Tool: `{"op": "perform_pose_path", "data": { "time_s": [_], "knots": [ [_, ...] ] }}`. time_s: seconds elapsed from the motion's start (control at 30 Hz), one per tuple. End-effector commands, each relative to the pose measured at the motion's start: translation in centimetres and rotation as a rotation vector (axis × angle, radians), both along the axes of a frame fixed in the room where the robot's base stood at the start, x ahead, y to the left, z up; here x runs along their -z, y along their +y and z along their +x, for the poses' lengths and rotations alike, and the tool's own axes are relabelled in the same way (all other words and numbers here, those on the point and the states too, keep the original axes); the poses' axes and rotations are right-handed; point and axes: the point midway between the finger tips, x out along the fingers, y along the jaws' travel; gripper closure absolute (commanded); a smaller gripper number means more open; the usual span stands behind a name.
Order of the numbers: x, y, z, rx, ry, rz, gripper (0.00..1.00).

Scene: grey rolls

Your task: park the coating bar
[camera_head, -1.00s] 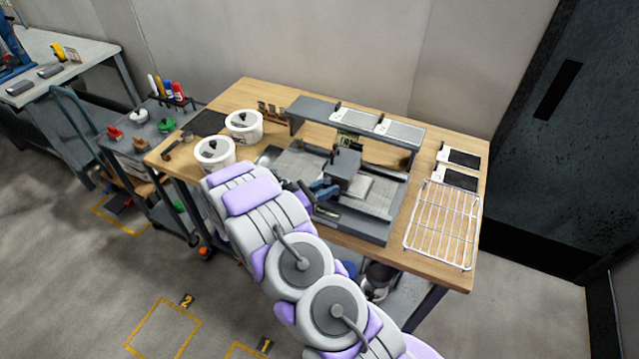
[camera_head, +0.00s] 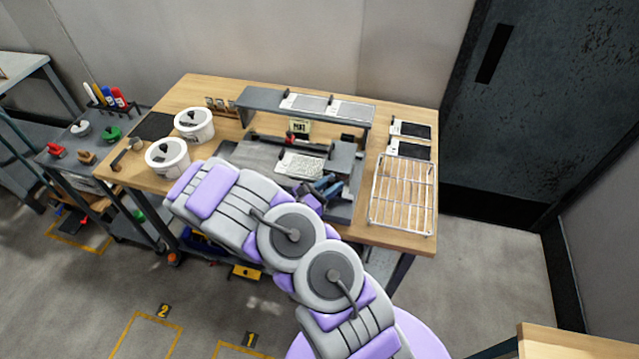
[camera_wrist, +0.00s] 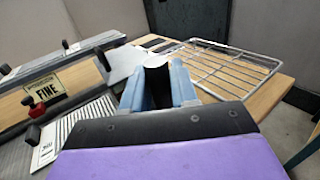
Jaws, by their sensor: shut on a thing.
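My gripper's blue fingers (camera_head: 326,188) are over the right part of the grey coating machine (camera_head: 265,160). In the wrist view the blue fingers (camera_wrist: 158,92) are closed about a dark piece, which I take to be the coating bar (camera_wrist: 157,74); most of it is hidden. A grey block (camera_head: 345,157), perhaps part of the bar, sits beyond the fingers at the bed's right side. A printed white card (camera_head: 301,164) lies on the bed to its left; it shows as a striped sheet (camera_wrist: 76,124) in the wrist view. A sign reading FINE (camera_wrist: 44,89) stands behind it.
A grey raised shelf (camera_head: 250,103) with white-and-grey cards spans the machine's back. A wire rack (camera_head: 403,193) lies to the right, with two black-and-white cards behind it. Two white tubs (camera_head: 168,158) stand at left. A wooden surface (camera_head: 560,340) is at lower right.

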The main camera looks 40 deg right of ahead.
Motion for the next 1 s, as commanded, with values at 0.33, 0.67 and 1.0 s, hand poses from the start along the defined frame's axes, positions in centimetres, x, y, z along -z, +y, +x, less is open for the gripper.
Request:
{"op": "perform_pose_path", "data": {
  "time_s": [0.33,0.67,1.0],
  "knots": [
    [0.1,-0.4,-0.5,0.004,0.001,0.004,1.00],
    [0.1,-0.3,-0.4,0.003,0.001,0.003,0.54],
    [0.0,0.8,-0.3,-0.002,0.000,0.001,0.54]
  ]
}}
